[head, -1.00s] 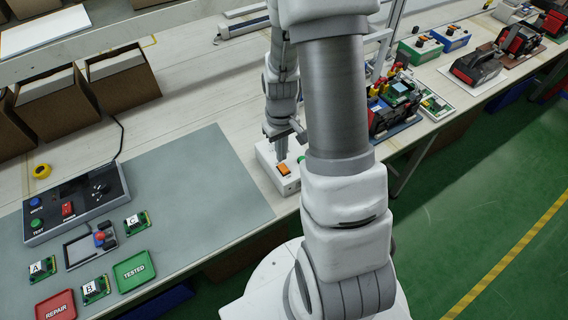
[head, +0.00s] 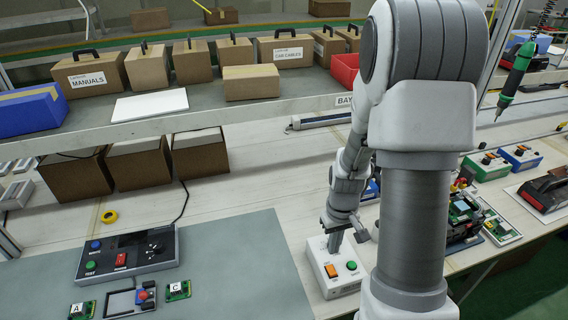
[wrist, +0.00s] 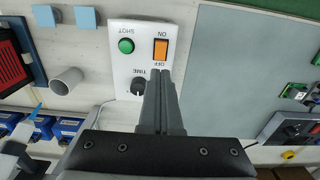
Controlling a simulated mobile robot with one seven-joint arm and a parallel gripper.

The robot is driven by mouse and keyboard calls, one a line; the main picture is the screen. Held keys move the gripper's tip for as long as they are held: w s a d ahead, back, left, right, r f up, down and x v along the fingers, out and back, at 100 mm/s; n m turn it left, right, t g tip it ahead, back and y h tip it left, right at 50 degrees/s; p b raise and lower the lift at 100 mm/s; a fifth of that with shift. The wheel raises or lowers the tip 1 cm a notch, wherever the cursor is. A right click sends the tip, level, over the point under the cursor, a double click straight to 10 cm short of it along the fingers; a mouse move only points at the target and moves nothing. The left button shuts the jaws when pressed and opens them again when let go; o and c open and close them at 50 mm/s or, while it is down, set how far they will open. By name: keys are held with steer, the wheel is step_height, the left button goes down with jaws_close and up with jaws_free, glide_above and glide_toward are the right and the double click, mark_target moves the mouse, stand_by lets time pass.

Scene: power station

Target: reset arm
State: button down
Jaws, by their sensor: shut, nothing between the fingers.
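My gripper (head: 333,250) is at the white control box (head: 345,288) on the bench. Its fingers are pressed together with nothing between them, as the wrist view also shows (wrist: 161,80). The box carries an orange ON/OFF switch (wrist: 161,49), a green SHOT button (wrist: 126,46) and a dark TIME knob (wrist: 138,87). In the wrist view the fingertips overlap the box just below the switch, between it and the bare bench. I cannot tell whether they touch the box. My arm hides part of the bench to the right.
A grey mat (head: 235,275) lies left of the box, with a test console (head: 120,258) and circuit boards. A shelf edge (head: 225,114) with boxes runs behind and above. Electronics (head: 455,222) stand right of my arm. A green screwdriver (head: 514,80) hangs at upper right.

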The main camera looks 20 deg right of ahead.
steer(key=shift+r, duration=0.1)
steer(key=s+a+r+t, duration=0.1)
steer(key=a+r, duration=0.2)
steer(key=r, duration=0.5)
steer(key=s+a+r+t, duration=0.1)
steer(key=a+r+t, duration=0.1)
steer(key=r, duration=0.5)
steer(key=s+a+r+t, duration=0.2)
steer(key=s+a+r, duration=0.3)
steer(key=s+r, duration=0.5)
steer(key=shift+s+a+r+t, duration=0.2)
steer(key=shift+a+r+t, duration=0.1)
steer(key=shift+r, duration=0.6)
